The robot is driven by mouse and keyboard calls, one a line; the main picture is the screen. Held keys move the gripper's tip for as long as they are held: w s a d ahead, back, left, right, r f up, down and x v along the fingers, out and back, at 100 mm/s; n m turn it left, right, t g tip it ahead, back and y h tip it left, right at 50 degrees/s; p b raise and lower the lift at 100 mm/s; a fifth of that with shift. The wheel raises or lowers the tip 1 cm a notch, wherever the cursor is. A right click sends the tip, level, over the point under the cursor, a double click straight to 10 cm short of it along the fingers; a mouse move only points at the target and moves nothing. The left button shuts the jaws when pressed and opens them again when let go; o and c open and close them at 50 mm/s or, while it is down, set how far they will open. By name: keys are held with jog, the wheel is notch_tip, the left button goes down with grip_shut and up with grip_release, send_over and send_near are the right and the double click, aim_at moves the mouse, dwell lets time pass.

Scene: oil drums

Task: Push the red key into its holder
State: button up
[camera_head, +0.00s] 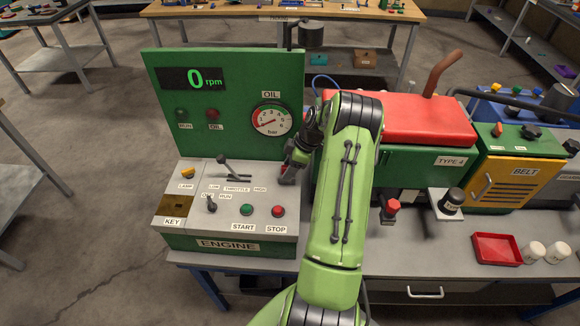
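My gripper (289,172) hangs over the right edge of the engine panel, right of the throttle lever. A small reddish piece shows at its fingertips; it may be the red key, but it is too small to be sure. I cannot see whether the fingers are closed on it. The key holder (174,206), a brown-gold plate labelled KEY, is at the panel's front left with a small dark slot. My gripper is well to the right of the holder and apart from it.
The panel (288,231) carries a throttle lever (230,169), a small run lever (211,204), a green start button (246,210) and a red stop button (278,211). A green gauge board (230,95) rises behind. A red-topped machine (400,118) and red tray (495,249) are right.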

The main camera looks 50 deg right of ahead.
jog(key=v, duration=1.6)
jog(key=shift+p, duration=0.45)
jog(key=shift+f, duration=0.1)
jog(key=w+a+r+m+h, duration=0.15)
jog(key=a+r, duration=0.45)
jog(key=a, duration=0.6)
jog(key=a+r+m+h, duration=0.15)
jog(key=a+r, duration=0.45)
jog(key=a, duration=0.6)
jog(key=s+a+m+t, duration=0.2)
jog(key=s+a+m, duration=0.2)
jog(key=s+a, duration=0.8)
jog(key=s, duration=0.4)
jog(key=shift+a+f+m, duration=0.15)
jog(key=shift+a+m, duration=0.1)
jog(key=shift+m, duration=0.15)
